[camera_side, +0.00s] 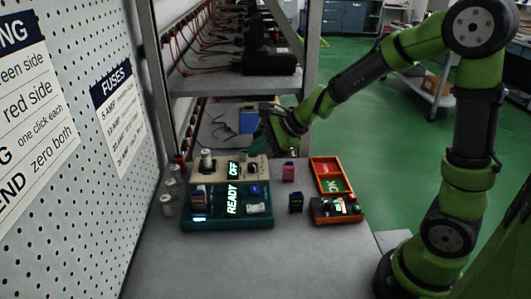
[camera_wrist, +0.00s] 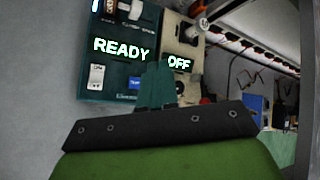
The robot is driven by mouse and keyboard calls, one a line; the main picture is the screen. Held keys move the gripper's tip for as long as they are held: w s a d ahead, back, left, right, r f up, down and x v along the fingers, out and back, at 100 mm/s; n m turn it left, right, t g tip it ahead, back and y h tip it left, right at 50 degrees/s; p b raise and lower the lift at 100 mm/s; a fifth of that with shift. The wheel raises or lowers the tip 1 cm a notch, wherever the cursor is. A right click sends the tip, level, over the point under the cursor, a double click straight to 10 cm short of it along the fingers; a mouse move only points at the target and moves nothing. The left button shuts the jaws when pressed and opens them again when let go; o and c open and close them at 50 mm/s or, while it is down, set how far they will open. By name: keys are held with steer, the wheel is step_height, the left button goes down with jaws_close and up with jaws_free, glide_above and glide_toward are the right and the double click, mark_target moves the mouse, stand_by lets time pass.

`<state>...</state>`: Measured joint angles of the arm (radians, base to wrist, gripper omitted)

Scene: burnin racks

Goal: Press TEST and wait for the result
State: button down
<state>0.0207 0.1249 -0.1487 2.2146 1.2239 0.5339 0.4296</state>
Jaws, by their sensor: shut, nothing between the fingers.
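The teal tester (camera_side: 225,222) stands on the bench, and its lit display (camera_side: 232,199) reads READY. In the wrist view, the READY display (camera_wrist: 120,49) is at upper left. A small blue button (camera_wrist: 134,83), with lettering too small to read surely, sits below it on the teal panel. It also seems to show in the side view (camera_side: 254,190). My gripper (camera_side: 268,146) is above the back right of the beige unit, apart from the blue button. In the wrist view my gripper (camera_wrist: 158,72) is shut and empty, its fingers just right of the button.
A beige unit (camera_side: 256,166) with a display reading OFF stands behind the tester. Small blocks, pink (camera_side: 288,171) and dark blue (camera_side: 296,203), stand to the right. A red and green tray (camera_side: 326,165) and an orange device (camera_side: 322,217) lie farther right. The front bench is clear.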

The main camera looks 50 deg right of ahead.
mark_target(258, 189)
steer(key=shift+f, duration=4.45)
steer(key=shift+f, duration=0.1)
steer(key=shift+f, duration=0.3)
steer(key=shift+f, duration=0.45)
steer(key=shift+r, duration=0.9)
steer(key=shift+r, duration=2.5)
